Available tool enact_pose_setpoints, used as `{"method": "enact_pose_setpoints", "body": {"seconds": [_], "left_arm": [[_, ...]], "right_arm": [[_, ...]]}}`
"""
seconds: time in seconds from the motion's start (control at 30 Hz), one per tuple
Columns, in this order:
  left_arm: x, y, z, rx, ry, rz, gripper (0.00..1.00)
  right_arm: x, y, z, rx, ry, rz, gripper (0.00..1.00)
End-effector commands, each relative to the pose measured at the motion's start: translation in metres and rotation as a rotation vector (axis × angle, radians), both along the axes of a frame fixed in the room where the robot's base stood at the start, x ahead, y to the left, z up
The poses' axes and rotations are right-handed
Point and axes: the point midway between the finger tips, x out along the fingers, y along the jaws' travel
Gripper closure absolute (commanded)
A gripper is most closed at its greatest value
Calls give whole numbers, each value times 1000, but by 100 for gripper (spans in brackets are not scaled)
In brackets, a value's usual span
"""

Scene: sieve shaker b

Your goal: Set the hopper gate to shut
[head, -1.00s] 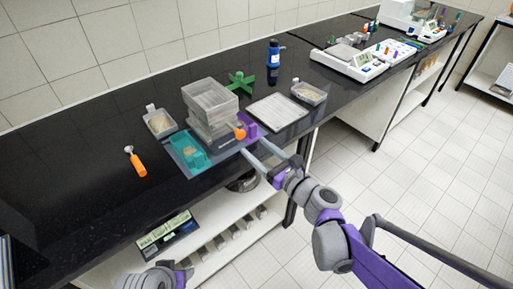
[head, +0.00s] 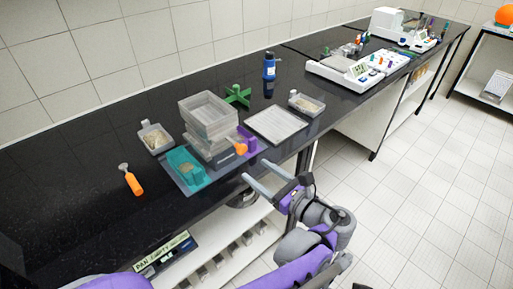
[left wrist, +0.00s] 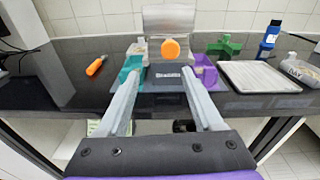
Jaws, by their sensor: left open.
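The sieve shaker stands on the black bench, with a stack of clear grey sieve boxes (head: 208,118) on a dark base (head: 228,160). An orange knob (head: 240,148) is on its front, beside a purple part (head: 249,139). A teal tray (head: 186,167) is at its left. I cannot tell which part is the hopper gate or how it is set. My left gripper (head: 256,171) is open and empty, in front of the bench edge and apart from the shaker. In the left wrist view the orange knob (left wrist: 170,48) shows beyond and between the fingers. My right gripper is not in view.
An orange-handled tool (head: 132,183) and a small tub (head: 155,138) lie at left. A green cross-shaped piece (head: 237,95), a blue bottle (head: 269,67), a white tray (head: 276,125) and another tub (head: 306,103) stand behind and to the right. The front bench edge is close below my gripper.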

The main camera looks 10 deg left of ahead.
Motion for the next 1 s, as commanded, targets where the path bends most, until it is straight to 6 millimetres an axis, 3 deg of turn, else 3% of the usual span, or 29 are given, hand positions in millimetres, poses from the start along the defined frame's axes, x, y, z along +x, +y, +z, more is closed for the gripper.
{"method": "enact_pose_setpoints", "body": {"seconds": [0.07,0.17,0.7,1.0], "left_arm": [[2,-14,5,62,1,-11,33],[4,-16,9,94,2,-12,33],[59,55,10,92,2,-10,33],[69,68,10,92,2,-13,33]], "right_arm": [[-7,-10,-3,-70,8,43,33],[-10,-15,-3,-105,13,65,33],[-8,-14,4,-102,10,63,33],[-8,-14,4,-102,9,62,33]]}}
